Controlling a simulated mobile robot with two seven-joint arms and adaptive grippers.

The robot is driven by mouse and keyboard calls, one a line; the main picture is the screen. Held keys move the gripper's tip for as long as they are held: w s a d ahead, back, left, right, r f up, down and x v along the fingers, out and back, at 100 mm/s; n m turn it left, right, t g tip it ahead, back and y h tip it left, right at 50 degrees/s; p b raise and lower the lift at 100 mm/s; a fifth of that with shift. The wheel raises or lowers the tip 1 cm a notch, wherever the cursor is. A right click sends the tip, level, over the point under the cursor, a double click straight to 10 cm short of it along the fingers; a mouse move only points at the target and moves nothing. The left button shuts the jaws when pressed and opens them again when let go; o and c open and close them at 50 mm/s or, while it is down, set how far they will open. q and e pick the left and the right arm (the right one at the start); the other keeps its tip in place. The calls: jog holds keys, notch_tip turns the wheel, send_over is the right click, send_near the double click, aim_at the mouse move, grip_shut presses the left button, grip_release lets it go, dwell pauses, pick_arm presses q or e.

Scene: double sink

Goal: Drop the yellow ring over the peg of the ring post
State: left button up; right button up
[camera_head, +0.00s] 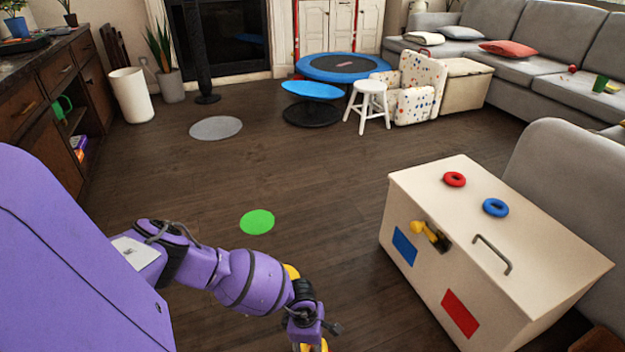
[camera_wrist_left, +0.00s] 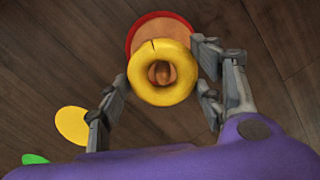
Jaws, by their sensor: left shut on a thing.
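The yellow ring (camera_wrist_left: 162,47) is between the fingers of my left gripper (camera_wrist_left: 163,86) in the left wrist view. The gripper is shut on it. Behind the ring is the ring post (camera_wrist_left: 160,18), with a round red-rimmed base and a brown upper disc. The rounded end of its peg (camera_wrist_left: 161,73) shows within the ring's hole; I cannot tell whether the ring is above the peg or around it. In the head view, my left gripper (camera_head: 314,328) is at the bottom edge with a bit of yellow below it. The post is hidden there. My right gripper is not in view.
A flat green disc (camera_head: 257,221) and a yellow disc (camera_wrist_left: 72,125) lie on the wood floor. The middle floor is mostly clear.

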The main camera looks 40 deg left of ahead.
pick_arm(q)
jog(key=o, duration=1.2)
jog(key=r, duration=0.8)
jog(key=s+a+r, duration=0.1)
jog(key=r, duration=0.3)
jog(key=shift+w, duration=0.15)
